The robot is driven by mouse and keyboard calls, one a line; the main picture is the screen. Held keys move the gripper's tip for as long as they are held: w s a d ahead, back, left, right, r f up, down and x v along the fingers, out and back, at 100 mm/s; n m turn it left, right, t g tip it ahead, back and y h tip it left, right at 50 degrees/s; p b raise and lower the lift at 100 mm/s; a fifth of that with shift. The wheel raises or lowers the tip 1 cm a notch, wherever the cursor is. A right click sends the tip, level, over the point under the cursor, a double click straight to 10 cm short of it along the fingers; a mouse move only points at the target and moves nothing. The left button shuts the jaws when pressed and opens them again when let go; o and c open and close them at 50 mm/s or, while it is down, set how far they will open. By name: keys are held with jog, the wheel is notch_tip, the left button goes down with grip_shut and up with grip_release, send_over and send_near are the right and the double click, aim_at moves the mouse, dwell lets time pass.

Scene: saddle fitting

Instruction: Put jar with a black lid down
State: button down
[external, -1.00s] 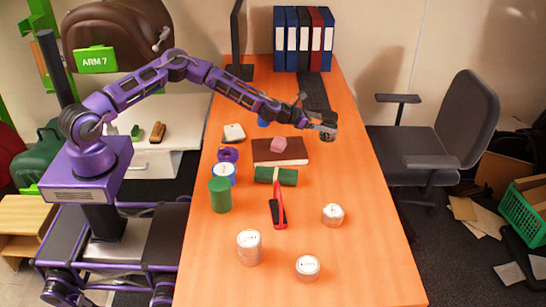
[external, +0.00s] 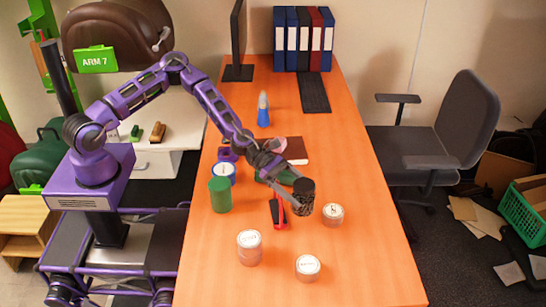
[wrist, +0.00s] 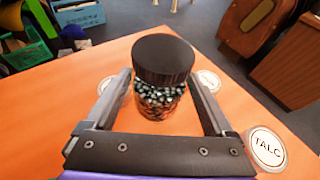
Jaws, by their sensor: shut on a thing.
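The jar with a black lid (external: 303,197) is held by my gripper (external: 292,199) over the middle right of the orange table (external: 355,260). In the wrist view the jar (wrist: 158,99) stands roughly upright between the two fingers of my gripper (wrist: 160,92), which are closed on its sides. Its glass shows dark, shiny small pieces inside, under a ribbed black lid. I cannot tell whether its bottom touches the table.
A white-lidded tin (external: 333,214) is close to the jar's right. Two more, one at the left (external: 249,247) and one in front (external: 307,267), stand nearer. A red tool (external: 279,214) lies left of the jar; a green cylinder (external: 220,195) is farther left. The table's right side is clear.

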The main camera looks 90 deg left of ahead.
jog(key=s+d+m+g+h, duration=0.1)
jog(key=s+d, duration=0.2)
jog(key=s, duration=0.1)
jog(key=s+d+m+g+h+b, duration=0.1)
jog(key=s+d+m, duration=0.1)
jog(key=s+d, duration=0.2)
jog(key=s+d+m+g+h, duration=0.1)
jog(key=s+d, duration=0.3)
jog(key=shift+r+g+h, duration=0.2)
jog(key=shift+g+h, duration=0.1)
jog(key=shift+g, duration=0.1)
jog(key=s+d+m+g+h+b, duration=0.2)
jog(key=s+d+m+g, duration=0.35)
jog(key=s, duration=0.85)
jog(key=shift+n+t, duration=0.35)
jog(key=shift+s+d+f+b, duration=0.15)
jog(key=shift+f+b, duration=0.3)
jog(key=shift+f, duration=1.15)
jog(key=shift+s+d+f+b, duration=0.15)
jog(key=shift+f+b, duration=0.25)
jog(key=shift+f, duration=1.25)
jog(key=shift+d+f+b, duration=0.25)
jog(key=shift+f+b, duration=0.2)
jog(key=shift+f, duration=1.15)
grip_release()
jog(key=shift+f, duration=0.15)
